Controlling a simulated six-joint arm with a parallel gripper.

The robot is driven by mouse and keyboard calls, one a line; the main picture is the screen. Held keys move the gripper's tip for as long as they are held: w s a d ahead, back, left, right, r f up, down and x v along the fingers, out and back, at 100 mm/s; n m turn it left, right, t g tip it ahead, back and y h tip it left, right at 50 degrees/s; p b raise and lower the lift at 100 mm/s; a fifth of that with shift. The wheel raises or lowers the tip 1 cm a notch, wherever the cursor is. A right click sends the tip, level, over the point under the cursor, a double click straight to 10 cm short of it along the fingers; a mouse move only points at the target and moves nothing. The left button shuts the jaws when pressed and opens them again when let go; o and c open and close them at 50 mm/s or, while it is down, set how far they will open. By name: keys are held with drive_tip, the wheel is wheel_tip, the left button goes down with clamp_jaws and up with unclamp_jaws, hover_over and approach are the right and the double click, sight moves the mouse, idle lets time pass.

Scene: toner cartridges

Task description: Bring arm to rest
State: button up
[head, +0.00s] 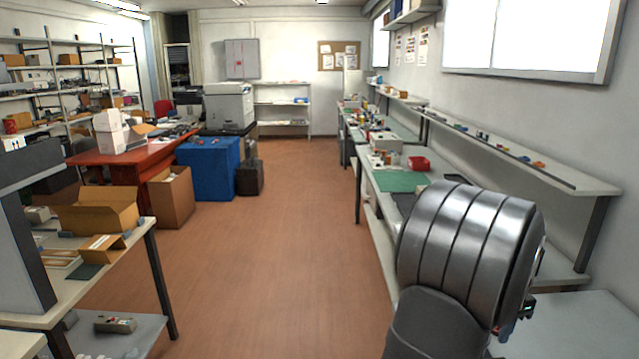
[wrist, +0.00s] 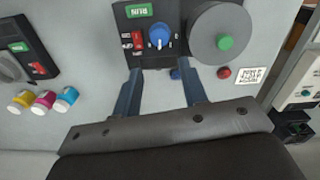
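My gripper (wrist: 162,82) shows in the wrist view with its two dark blue fingers apart and nothing between them. It is over a light grey surface (wrist: 105,85), near a black control panel with a blue knob (wrist: 160,36). Whether the fingertips touch anything is unclear. Small yellow (wrist: 20,101), magenta (wrist: 43,101) and cyan (wrist: 66,99) capped pieces sit to the left of the fingers. In the head view my arm fills the lower right, and the gripper's fingers cannot be made out there.
A large grey dial with a green centre (wrist: 225,43) and a red button (wrist: 224,73) lie right of the fingers. In the head view a long bench (head: 368,185) runs along the right wall. The brown floor (head: 270,240) in the middle is clear.

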wheel_tip(320, 180, up, 6)
drive_tip(key=f, duration=0.1)
wheel_tip(320, 180, down, 17)
drive_tip(key=shift+f, duration=0.15)
drive_tip(key=shift+r+n, duration=0.2)
drive_tip(key=shift+n, duration=0.7)
drive_tip(key=n, duration=0.9)
drive_tip(key=shift+n, duration=0.4)
drive_tip(key=n, duration=0.4)
